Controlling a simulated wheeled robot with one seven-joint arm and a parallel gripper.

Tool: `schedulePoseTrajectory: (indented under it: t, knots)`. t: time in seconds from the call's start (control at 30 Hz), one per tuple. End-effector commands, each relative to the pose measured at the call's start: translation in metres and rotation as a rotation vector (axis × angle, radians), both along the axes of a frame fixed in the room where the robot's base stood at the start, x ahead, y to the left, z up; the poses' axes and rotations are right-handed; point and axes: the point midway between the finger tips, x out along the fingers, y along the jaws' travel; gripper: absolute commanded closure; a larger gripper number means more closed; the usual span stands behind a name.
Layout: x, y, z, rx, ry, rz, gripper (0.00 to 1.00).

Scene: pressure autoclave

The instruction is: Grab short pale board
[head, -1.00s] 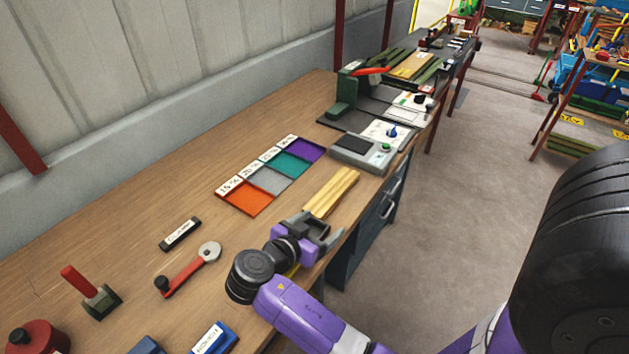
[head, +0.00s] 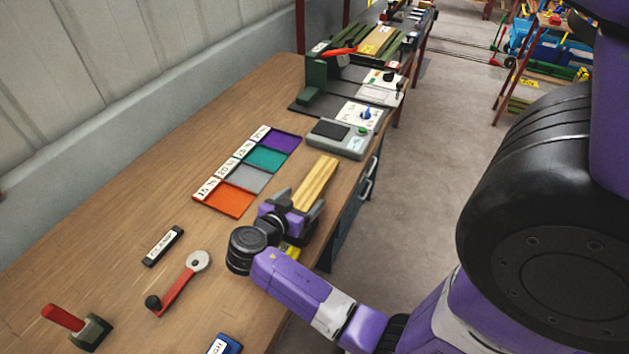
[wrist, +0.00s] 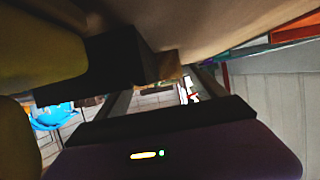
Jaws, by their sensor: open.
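The short pale board (head: 318,184) lies on the wooden workbench near its right edge, long side pointing away from me. A darker line runs along its length, and I cannot tell whether it is one piece or two. My gripper (head: 301,206) is open at the board's near end, low over the bench. The fingers appear to be on either side of that end, which they and the purple gripper body partly hide. In the dark wrist view, a small brownish patch, likely the board's end (wrist: 168,66), shows between the dark fingers. Contact cannot be told.
Left of the board are orange (head: 224,200), grey, teal and purple trays with labels. A grey device (head: 340,139) stands just beyond the board. A red-handled tool (head: 178,284) and a black labelled block (head: 163,246) lie at the left. The bench edge is close on the right.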

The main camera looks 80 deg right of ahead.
Motion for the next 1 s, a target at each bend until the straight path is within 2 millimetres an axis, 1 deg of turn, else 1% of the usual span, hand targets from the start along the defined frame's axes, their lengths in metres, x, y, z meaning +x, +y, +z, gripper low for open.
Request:
schedulePoseTrajectory:
  t: [0.03, 0.13, 0.4, 0.47, 0.5, 0.57, 0.6, 0.67, 0.7, 0.77, 0.8, 1.0]
  knots:
    - [-0.002, -0.007, 0.000, 0.000, 0.001, -0.003, 0.20]
    - [-0.003, -0.014, -0.005, 0.000, 0.000, -0.001, 0.20]
    - [-0.003, -0.017, -0.007, 0.000, -0.001, 0.001, 0.20]
    - [-0.003, -0.017, -0.007, 0.000, -0.001, 0.001, 0.30]
    - [-0.003, -0.017, -0.007, 0.000, -0.001, 0.001, 0.38]
    - [-0.003, -0.017, -0.007, 0.000, -0.001, 0.001, 0.49]
    - [-0.003, -0.017, -0.007, 0.000, -0.001, 0.001, 0.57]
    - [-0.003, -0.017, -0.007, 0.000, -0.001, 0.001, 0.69]
    - [-0.003, -0.017, -0.007, 0.000, -0.001, 0.001, 0.77]
    - [-0.003, -0.017, -0.007, 0.000, -0.001, 0.001, 0.89]
    - [-0.003, -0.017, -0.007, 0.000, -0.001, 0.001, 0.96]
    - [-0.003, -0.017, -0.006, -0.002, -0.001, 0.001, 0.96]
